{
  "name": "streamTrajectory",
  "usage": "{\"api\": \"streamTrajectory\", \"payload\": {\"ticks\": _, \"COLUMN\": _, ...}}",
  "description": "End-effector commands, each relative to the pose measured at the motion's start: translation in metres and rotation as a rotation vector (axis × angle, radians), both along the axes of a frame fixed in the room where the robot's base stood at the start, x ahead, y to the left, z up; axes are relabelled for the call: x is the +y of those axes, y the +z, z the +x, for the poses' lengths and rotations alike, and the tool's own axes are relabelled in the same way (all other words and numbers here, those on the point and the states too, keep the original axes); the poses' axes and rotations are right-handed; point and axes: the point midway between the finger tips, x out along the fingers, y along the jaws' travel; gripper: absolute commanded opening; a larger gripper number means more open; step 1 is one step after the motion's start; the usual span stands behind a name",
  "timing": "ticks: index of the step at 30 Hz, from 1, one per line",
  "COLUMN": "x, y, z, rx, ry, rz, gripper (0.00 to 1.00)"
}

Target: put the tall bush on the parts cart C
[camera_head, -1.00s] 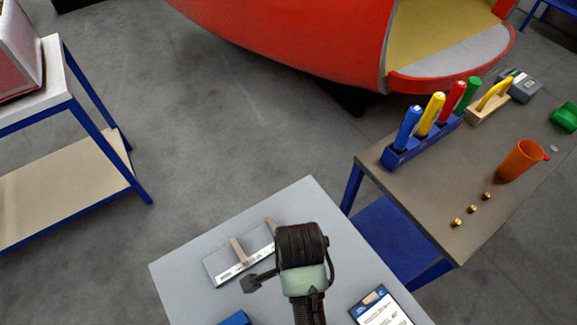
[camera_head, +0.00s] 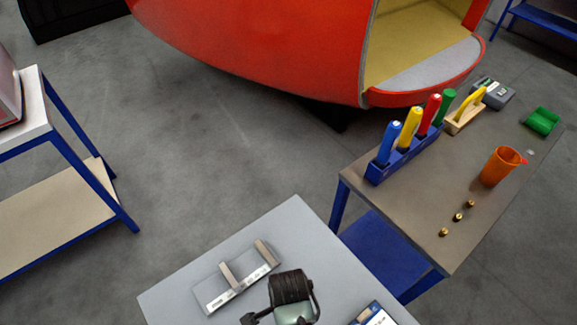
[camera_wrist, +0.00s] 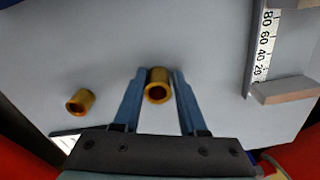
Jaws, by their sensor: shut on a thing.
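A brass bush (camera_wrist: 158,86) stands between the two blue fingers of my gripper (camera_wrist: 160,76) in the wrist view; the fingers are shut on it. A second brass bush (camera_wrist: 80,101) is to its left, apart from the fingers, over the same pale grey top. I cannot tell from this angle which bush is taller. In the head view my wrist (camera_head: 291,290) is over the near grey table (camera_head: 230,280) and hides the fingers and the held bush. No cart shows a readable letter C.
A grey gauge with a printed scale (camera_wrist: 264,45) lies on the near table. On the right, a brown-topped table (camera_head: 415,195) holds a screwdriver rack (camera_head: 400,160), an orange cup (camera_head: 497,167) and three small brass pieces. A blue-framed shelf cart (camera_head: 60,200) stands left; open floor lies between.

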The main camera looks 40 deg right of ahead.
Motion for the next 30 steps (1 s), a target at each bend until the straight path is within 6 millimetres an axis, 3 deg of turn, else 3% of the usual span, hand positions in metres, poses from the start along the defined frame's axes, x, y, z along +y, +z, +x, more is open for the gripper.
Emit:
{"api": "streamTrajectory", "payload": {"ticks": 3, "x": 0.000, "y": -0.004, "z": 0.000, "rx": 0.000, "ry": 0.000, "rz": 0.000, "gripper": 0.00}}
{"api": "streamTrajectory", "payload": {"ticks": 4, "x": 0.000, "y": -0.003, "z": 0.000, "rx": 0.000, "ry": 0.000, "rz": 0.000, "gripper": 0.47}}
{"api": "streamTrajectory", "payload": {"ticks": 8, "x": 0.000, "y": -0.002, "z": 0.000, "rx": 0.000, "ry": 0.000, "rz": 0.000, "gripper": 0.70}}
{"api": "streamTrajectory", "payload": {"ticks": 20, "x": 0.000, "y": 0.004, "z": 0.000, "rx": 0.000, "ry": 0.000, "rz": 0.000, "gripper": 0.71}}
{"api": "streamTrajectory", "payload": {"ticks": 23, "x": 0.000, "y": 0.016, "z": 0.001, "rx": -0.002, "ry": 0.000, "rz": -0.001, "gripper": 0.71}}
{"api": "streamTrajectory", "payload": {"ticks": 30, "x": 0.000, "y": 0.066, "z": 0.001, "rx": -0.005, "ry": 0.000, "rz": -0.001, "gripper": 0.71}}
